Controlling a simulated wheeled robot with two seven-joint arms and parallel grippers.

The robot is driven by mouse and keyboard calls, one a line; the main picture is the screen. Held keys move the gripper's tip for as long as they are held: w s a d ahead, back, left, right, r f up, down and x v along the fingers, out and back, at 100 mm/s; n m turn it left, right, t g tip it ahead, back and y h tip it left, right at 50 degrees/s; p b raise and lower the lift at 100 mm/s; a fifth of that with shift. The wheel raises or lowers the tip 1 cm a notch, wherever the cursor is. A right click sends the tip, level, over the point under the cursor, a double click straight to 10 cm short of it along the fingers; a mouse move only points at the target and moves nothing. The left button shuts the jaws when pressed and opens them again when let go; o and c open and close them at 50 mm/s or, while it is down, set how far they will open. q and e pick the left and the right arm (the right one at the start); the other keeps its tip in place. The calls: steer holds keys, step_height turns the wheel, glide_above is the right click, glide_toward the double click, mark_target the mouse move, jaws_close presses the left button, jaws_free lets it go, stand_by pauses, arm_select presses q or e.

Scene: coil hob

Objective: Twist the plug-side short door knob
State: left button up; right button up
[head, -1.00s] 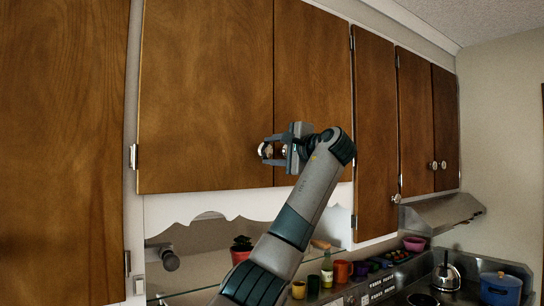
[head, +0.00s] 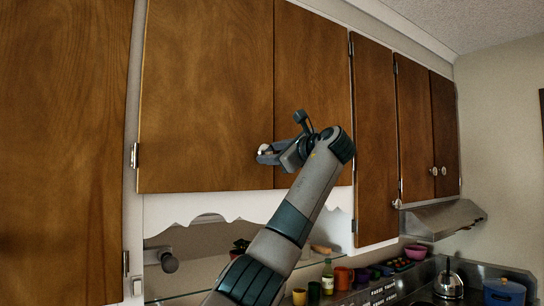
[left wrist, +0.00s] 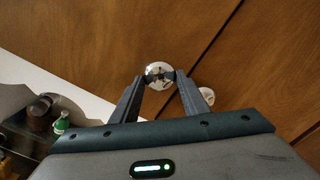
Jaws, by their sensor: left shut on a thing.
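The chrome knob (head: 263,150) sits near the lower right corner of the wide left cabinet door (head: 205,90). My left gripper (head: 265,154) is shut on this knob, with its arm rising from below. In the left wrist view the shiny round knob (left wrist: 159,74) is between the two fingertips (left wrist: 160,80). A second, paler knob (left wrist: 206,95) is just beyond the right finger, across the seam on the neighbouring door; the gripper hides it in the head view. My right gripper is not in view.
More knobbed doors line the wall at the right, above a range hood (head: 440,218). Below are a glass shelf, cups, a green bottle (head: 328,278), a kettle (head: 448,283) and a blue pot (head: 503,291).

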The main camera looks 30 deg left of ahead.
arm_select(q)
steer(key=shift+f, duration=0.15)
stand_by(0.3)
steer(key=o, duration=1.1)
steer(key=shift+w, duration=0.1)
steer(key=shift+c, duration=0.2)
steer(key=shift+d, duration=0.15)
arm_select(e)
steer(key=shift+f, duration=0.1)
arm_select(q)
steer(key=b+v, duration=0.7)
steer(key=v, duration=1)
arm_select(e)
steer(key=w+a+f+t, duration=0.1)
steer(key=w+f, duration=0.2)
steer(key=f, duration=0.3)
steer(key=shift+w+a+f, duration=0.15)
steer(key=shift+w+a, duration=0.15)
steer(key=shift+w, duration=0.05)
arm_select(q)
steer(key=shift+d, duration=0.1)
